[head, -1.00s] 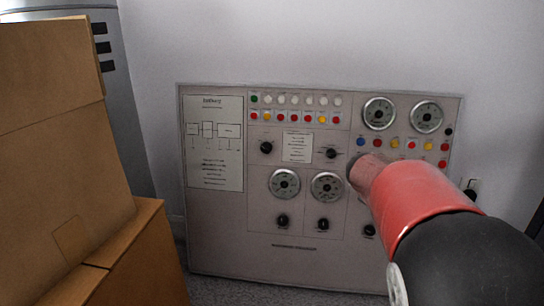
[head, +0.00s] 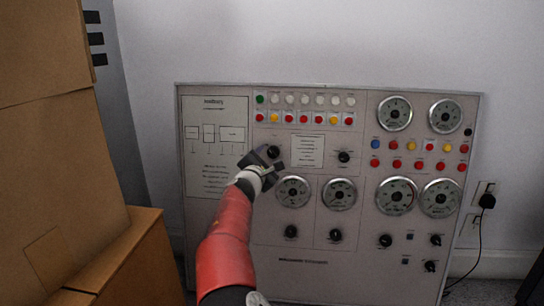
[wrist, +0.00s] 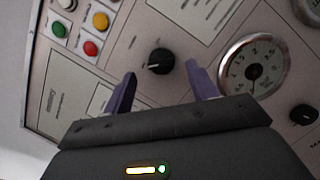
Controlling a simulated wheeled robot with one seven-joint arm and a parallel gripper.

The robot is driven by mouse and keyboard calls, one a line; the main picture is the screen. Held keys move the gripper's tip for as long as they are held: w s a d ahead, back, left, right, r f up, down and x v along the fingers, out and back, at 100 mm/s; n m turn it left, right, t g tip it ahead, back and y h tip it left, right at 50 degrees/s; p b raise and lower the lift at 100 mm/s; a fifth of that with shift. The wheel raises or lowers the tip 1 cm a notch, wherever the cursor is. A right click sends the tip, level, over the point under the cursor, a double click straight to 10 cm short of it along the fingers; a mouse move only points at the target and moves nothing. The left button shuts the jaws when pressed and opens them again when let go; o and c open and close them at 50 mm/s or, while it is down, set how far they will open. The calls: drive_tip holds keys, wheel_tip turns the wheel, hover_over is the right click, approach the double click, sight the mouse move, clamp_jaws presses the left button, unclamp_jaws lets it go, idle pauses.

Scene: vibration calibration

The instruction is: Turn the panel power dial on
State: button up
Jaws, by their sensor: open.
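The control panel (head: 300,250) stands upright against the wall. A black dial (head: 273,151) on its upper left shows just beyond my gripper (head: 266,160), partly hidden by it. In the wrist view the black dial (wrist: 159,62) has a pale pointer line and sits ahead of the gap between the two fingers of my gripper (wrist: 161,74). The fingers are apart and empty, one to each side of the dial in the picture. I cannot tell how near the fingertips are to it. No label says which dial is the power dial.
Other black knobs, such as the one right of the small label (head: 344,156), and round gauges (head: 339,194) fill the panel. Coloured buttons (head: 303,118) run along the top. Cardboard boxes (head: 60,150) stand close on the left. A plug and cord (head: 487,201) are at right.

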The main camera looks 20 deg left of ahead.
sight(273, 153)
drive_tip(key=shift+w+p, duration=0.4)
drive_tip(key=shift+w, duration=1.4)
drive_tip(key=shift+c, duration=0.5)
drive_tip(key=c, duration=0.9)
